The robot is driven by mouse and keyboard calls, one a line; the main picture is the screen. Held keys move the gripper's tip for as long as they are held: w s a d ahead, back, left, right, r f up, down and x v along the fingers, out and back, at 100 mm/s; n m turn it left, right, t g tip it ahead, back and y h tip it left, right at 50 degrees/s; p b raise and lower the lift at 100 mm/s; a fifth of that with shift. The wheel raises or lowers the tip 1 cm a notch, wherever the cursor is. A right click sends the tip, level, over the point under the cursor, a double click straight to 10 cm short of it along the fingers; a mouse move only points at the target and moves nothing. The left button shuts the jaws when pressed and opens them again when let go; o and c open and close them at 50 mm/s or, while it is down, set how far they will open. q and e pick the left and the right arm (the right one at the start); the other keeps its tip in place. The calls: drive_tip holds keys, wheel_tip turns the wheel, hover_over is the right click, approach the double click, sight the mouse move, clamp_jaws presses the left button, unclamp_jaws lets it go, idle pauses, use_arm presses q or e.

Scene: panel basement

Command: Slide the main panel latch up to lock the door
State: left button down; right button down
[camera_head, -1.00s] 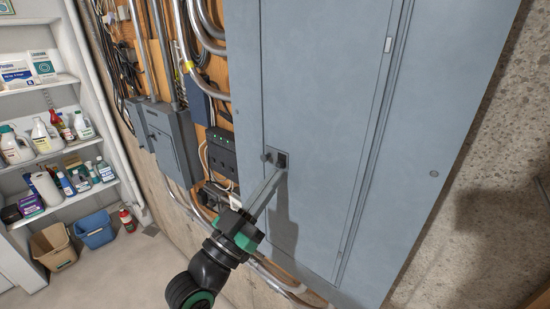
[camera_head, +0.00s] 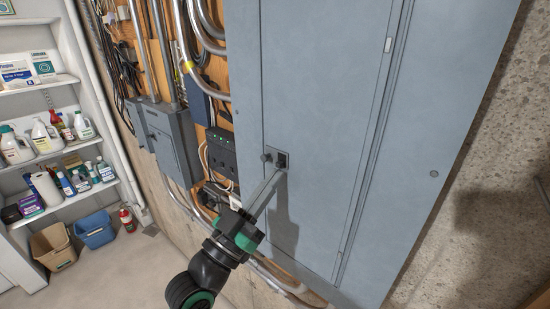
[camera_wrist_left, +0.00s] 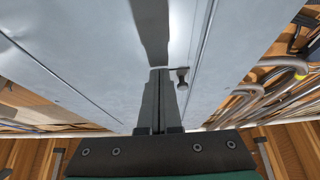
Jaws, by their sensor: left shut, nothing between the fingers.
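The main panel door (camera_head: 320,90) is grey and looks closed. Its latch (camera_head: 281,160) is a small dark piece in a plate near the door's left edge, with a small round knob (camera_head: 267,157) beside it. My left gripper (camera_head: 279,171) is shut and empty, its fingertips at the lower edge of the latch plate. In the left wrist view the shut fingers (camera_wrist_left: 160,72) reach the panel next to the knob (camera_wrist_left: 182,76). The fingers hide most of the latch there, and I cannot tell if they touch it. My right gripper is not in view.
Smaller grey boxes (camera_head: 172,140), a dark outlet box (camera_head: 221,153) and metal conduits (camera_head: 205,28) are left of the panel. White shelves (camera_head: 45,90) with bottles stand farther left. Bare concrete wall (camera_head: 480,180) is on the right.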

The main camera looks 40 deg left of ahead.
use_arm(q)
drive_tip(key=shift+r+p, duration=0.65)
drive_tip(key=shift+r, duration=0.05)
idle(0.4)
drive_tip(key=shift+f+b, duration=0.3)
idle(0.3)
drive_tip(key=shift+s+r+p, duration=0.1)
drive_tip(key=shift+s+p, duration=0.2)
drive_tip(key=shift+s, duration=0.75)
drive_tip(key=s, duration=0.5)
drive_tip(key=shift+d+p, duration=0.15)
drive_tip(key=shift+p, duration=0.15)
